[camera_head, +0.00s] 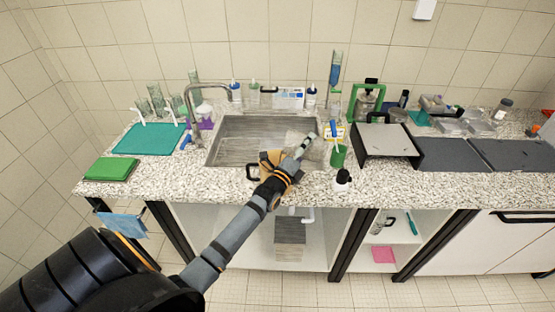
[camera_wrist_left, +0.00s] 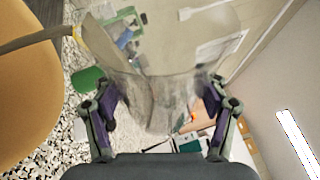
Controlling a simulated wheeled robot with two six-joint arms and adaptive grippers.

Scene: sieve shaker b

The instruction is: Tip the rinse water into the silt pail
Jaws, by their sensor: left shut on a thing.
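My left gripper (camera_head: 306,143) reaches over the front right part of the sink (camera_head: 238,150). In the left wrist view the gripper (camera_wrist_left: 160,112) is shut on a large clear vessel (camera_wrist_left: 165,55), whose see-through wall fills the space between and beyond the fingers. I cannot tell a water level in it. An orange shape (camera_head: 267,159) shows beside my wrist at the sink's front edge, with a black loop at its left; a rounded orange surface (camera_wrist_left: 25,90) fills the left of the wrist view. I cannot tell whether this is the silt pail. My right gripper is out of view.
A green cup (camera_head: 338,156) and a black-capped bottle (camera_head: 343,177) stand right of the sink. A grey tap (camera_head: 190,97) rises at its left. A teal mat (camera_head: 148,138) and green box (camera_head: 111,169) lie left. A black-edged plate (camera_head: 386,140) stands right.

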